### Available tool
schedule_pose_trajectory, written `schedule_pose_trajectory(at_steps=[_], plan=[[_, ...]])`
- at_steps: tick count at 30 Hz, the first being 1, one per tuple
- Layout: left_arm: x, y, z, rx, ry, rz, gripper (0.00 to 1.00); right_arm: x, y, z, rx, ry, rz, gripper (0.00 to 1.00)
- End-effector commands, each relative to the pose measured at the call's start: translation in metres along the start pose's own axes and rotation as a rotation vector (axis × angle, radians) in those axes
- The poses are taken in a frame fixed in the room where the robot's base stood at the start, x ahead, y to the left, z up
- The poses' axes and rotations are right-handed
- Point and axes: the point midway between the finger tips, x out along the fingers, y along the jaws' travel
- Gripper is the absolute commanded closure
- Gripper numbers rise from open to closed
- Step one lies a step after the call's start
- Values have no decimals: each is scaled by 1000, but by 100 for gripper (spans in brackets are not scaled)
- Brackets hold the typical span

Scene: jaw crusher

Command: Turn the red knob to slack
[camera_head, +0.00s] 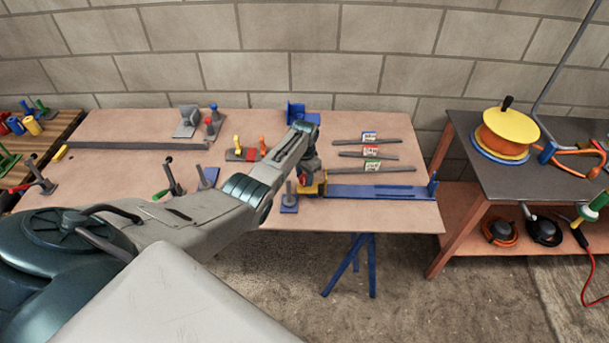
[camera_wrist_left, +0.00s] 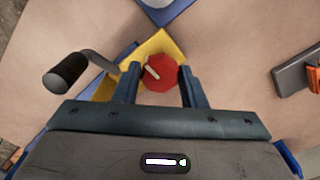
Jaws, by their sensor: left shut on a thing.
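The red knob (camera_wrist_left: 160,76) is an octagonal red cap with a pale pointer bar, set on a yellow block (camera_wrist_left: 160,45). In the left wrist view my left gripper (camera_wrist_left: 158,80) has its two dark fingers on either side of the knob, shut on it. In the head view my left arm reaches over the bench to the yellow block (camera_head: 311,188), and the gripper (camera_head: 305,182) is at its left end. The red knob shows there only as a small patch, partly hidden by the wrist. My right gripper is not in view.
A crank handle with a black grip (camera_wrist_left: 65,73) stands close left of the fingers in the wrist view. A blue rail (camera_head: 375,191) runs right from the yellow block. Labelled grey bars (camera_head: 370,153) lie behind it. A side table (camera_head: 475,180) stands at the right.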

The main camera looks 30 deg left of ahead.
Motion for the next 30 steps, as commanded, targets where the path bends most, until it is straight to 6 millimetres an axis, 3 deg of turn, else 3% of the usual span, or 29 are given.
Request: schedule_pose_trajectory(at_steps=[13,14,17,30], plan=[[-1,0,0,-11,1,-1,85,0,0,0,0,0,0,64],[-1,0,0,-11,1,-1,60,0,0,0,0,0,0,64],[-1,0,0,-11,1,-1,41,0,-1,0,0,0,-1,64],[-9,-1,-1,-10,2,-1,41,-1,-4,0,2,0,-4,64]])
